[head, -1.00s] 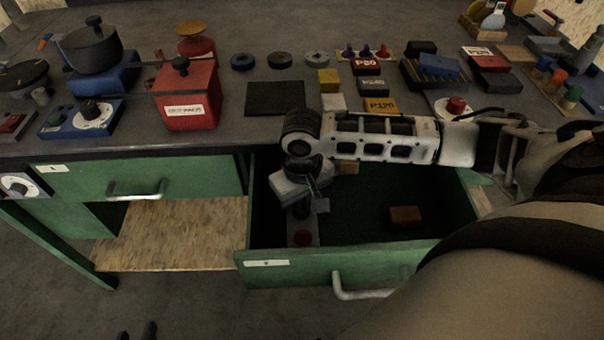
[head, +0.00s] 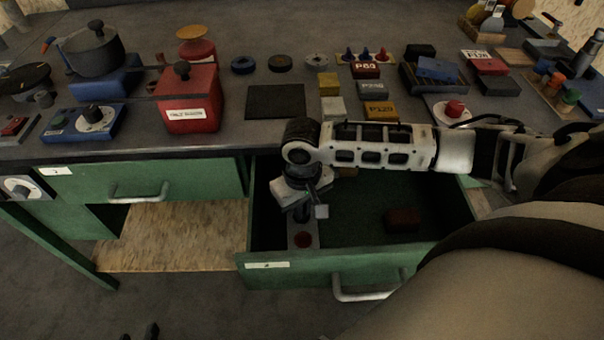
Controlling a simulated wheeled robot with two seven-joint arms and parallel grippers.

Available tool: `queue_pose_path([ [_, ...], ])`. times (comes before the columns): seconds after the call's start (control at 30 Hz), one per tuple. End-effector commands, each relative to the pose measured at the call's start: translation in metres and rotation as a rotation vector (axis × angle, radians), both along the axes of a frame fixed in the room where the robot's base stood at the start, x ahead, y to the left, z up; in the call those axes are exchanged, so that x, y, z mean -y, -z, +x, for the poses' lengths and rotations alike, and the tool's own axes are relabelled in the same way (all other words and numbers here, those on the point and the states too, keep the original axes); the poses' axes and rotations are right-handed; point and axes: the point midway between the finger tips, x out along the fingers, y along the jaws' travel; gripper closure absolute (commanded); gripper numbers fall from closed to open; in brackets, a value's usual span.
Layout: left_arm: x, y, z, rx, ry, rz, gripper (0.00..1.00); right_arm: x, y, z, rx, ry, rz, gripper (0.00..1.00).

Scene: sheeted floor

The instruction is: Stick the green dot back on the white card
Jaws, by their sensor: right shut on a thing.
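My right gripper (head: 306,207) points down into the open green drawer (head: 345,264), at its left side, above a grey strip with a red round spot (head: 303,240). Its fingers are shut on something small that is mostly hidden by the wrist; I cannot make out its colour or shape. A small pale square (head: 321,211) shows beside the fingertips. A white card-like label (head: 268,265) is on the drawer front, and another (head: 57,171) is on the shut drawer to the left. I cannot pick out a green dot. My left gripper is not in view.
A dark red block (head: 403,219) lies in the drawer, whose right part is mostly clear. On the bench above stand a red box (head: 188,100), a dark mat (head: 275,101), labelled blocks (head: 379,110) and a red button (head: 454,108). The drawer handle (head: 366,291) sticks out in front.

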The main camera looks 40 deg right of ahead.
Motion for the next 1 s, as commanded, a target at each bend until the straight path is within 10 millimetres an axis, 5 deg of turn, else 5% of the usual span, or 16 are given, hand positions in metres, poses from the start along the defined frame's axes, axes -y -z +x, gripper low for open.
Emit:
queue_pose_path([
  [0.1,0.0,-0.001,0.002,0.005,0.0,0.0,0.64,0.0,0.0,0.0,0.0,0.0,0.0,1.0],
  [0.23,0.0,-0.002,0.003,0.009,0.0,0.0,0.64,0.0,0.0,0.0,-0.001,0.0,-0.001,0.69],
  [0.63,-0.001,-0.001,0.004,0.013,0.0,0.013,0.64,0.0,0.0,0.0,0.0,0.0,-0.001,0.69],
  [0.7,-0.004,0.016,0.001,-0.009,0.009,0.046,0.64,0.0,0.0,0.0,0.0,0.0,-0.001,0.69],
  [1.0,-0.006,0.009,-0.001,-0.021,0.013,0.064,0.64,0.0,-0.077,0.001,0.005,-0.001,0.0,0.69],
])
